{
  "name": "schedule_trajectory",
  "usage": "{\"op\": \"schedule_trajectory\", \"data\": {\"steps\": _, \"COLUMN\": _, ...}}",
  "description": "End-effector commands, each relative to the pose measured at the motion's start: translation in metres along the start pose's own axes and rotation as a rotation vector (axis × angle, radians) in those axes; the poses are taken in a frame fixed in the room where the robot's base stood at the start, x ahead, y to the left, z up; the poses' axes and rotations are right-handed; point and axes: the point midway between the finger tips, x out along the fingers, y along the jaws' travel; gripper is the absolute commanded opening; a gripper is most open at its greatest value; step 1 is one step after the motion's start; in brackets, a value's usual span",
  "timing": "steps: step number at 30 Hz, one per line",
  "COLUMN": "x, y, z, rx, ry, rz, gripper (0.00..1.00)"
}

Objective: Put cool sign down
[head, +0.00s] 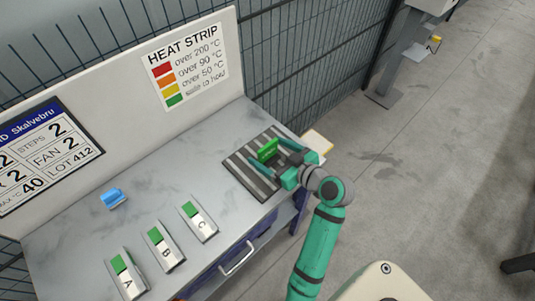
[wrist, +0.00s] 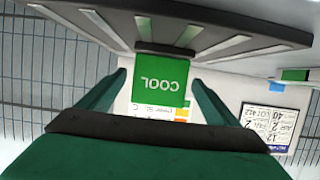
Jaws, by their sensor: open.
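The green cool sign (head: 267,149) stands on the dark striped rack (head: 244,174) at the right end of the table. In the wrist view the sign (wrist: 161,80) shows its face with "COOL" upside down, and its dark base meets the slatted rack (wrist: 106,27). My gripper (head: 268,154) is open, with one finger to each side of the sign. In the wrist view the fingers (wrist: 159,77) stand apart from the sign's edges, with a gap on both sides.
Holders A (head: 127,273), B (head: 165,248) and C (head: 199,222) with green tops stand along the table's front. A small blue object (head: 113,198) lies behind them. A backboard bears the heat strip chart (head: 187,66). The table's middle (head: 185,165) is clear.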

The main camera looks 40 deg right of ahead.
Motion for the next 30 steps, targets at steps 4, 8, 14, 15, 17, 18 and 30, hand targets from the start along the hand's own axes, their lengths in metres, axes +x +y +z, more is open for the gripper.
{"op": "schedule_trajectory", "data": {"steps": 4, "x": 0.020, "y": 0.000, "z": 0.001, "rx": 0.000, "ry": -0.001, "rz": -0.003, "gripper": 0.84}}
{"op": "schedule_trajectory", "data": {"steps": 8, "x": 0.038, "y": 0.000, "z": 0.001, "rx": -0.001, "ry": 0.000, "rz": -0.003, "gripper": 0.84}}
{"op": "schedule_trajectory", "data": {"steps": 14, "x": 0.050, "y": 0.000, "z": 0.000, "rx": -0.001, "ry": 0.000, "rz": -0.002, "gripper": 0.84}}
{"op": "schedule_trajectory", "data": {"steps": 15, "x": 0.050, "y": 0.000, "z": 0.000, "rx": -0.001, "ry": 0.000, "rz": -0.001, "gripper": 0.84}}
{"op": "schedule_trajectory", "data": {"steps": 17, "x": 0.050, "y": 0.000, "z": 0.000, "rx": -0.001, "ry": 0.000, "rz": -0.001, "gripper": 0.84}}
{"op": "schedule_trajectory", "data": {"steps": 18, "x": 0.050, "y": 0.000, "z": 0.000, "rx": -0.001, "ry": 0.000, "rz": -0.001, "gripper": 0.84}}
{"op": "schedule_trajectory", "data": {"steps": 30, "x": 0.049, "y": 0.000, "z": 0.000, "rx": -0.001, "ry": 0.000, "rz": -0.001, "gripper": 0.35}}
